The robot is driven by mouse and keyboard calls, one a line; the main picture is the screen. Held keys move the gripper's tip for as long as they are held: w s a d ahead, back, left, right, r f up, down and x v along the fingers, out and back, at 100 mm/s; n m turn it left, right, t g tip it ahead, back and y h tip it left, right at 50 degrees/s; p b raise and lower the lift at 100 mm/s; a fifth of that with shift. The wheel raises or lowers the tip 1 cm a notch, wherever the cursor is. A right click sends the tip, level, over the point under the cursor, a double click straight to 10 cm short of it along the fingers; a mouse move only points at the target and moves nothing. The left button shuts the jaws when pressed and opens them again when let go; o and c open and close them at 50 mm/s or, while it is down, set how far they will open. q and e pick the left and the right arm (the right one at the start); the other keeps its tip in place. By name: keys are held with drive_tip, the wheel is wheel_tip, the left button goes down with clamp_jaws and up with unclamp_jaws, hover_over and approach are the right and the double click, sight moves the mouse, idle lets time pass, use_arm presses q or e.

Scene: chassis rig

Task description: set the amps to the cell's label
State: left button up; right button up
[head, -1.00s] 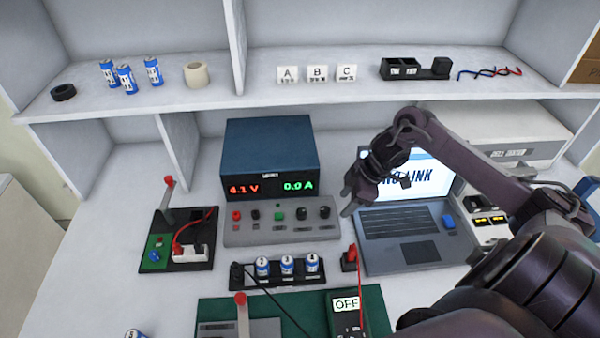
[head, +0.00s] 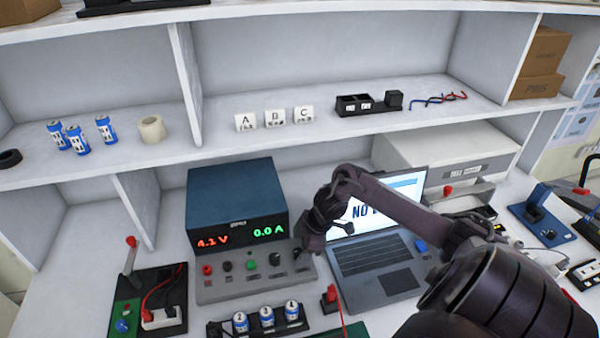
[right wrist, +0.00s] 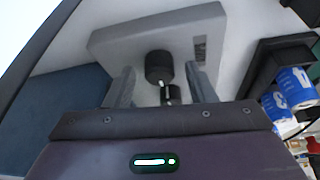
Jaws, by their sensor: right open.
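The power supply (head: 237,195) is a blue box showing 4.1 V in red and 0.0 A in green. Its grey front panel (head: 236,288) carries red and black sockets, a green button (head: 251,265) and a black knob (head: 275,259). My right gripper (head: 306,250) is open at the panel's right end, covering that part. In the right wrist view a black knob (right wrist: 159,66) stands between the two open fingers, apparently not gripped. My left gripper is out of view.
A laptop (head: 385,285) stands right of the supply, behind my right arm. A red-handled lever board (head: 150,270) is at left. The shelf above holds blue cells (head: 76,140), a tape roll (head: 152,129) and A, B, C cards (head: 275,118).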

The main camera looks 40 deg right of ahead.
drive_tip(key=c, duration=1)
drive_tip(key=shift+o, duration=0.2)
drive_tip(key=shift+r+m+p, duration=0.25)
drive_tip(key=shift+m+p, duration=0.15)
drive_tip(key=shift+p, duration=0.4)
drive_tip(key=m+h+p, duration=0.1)
drive_tip(key=m+p, duration=0.2)
drive_tip(key=p, duration=0.2)
drive_tip(key=m+t+h+p, duration=0.1)
drive_tip(key=m+p, duration=0.3)
drive_tip(key=p, duration=0.1)
drive_tip(key=shift+a+r+t+h, duration=0.1)
drive_tip(key=shift+a+t+h, duration=0.1)
drive_tip(key=shift+t+h, duration=0.15)
drive_tip(key=shift+f+m+h+p, duration=0.15)
drive_tip(key=shift+m+h+p, duration=0.3)
drive_tip(key=shift+m+p, duration=0.5)
drive_tip(key=shift+f+m+h+p, duration=0.1)
drive_tip(key=shift+m+h+p, duration=0.3)
drive_tip(key=shift+m+p, duration=0.5)
drive_tip(key=shift+m, duration=0.25)
drive_tip(key=o, duration=1)
drive_tip(key=shift+c, duration=0.2)
drive_tip(key=v, duration=0.7)
drive_tip(key=shift+r, duration=0.35)
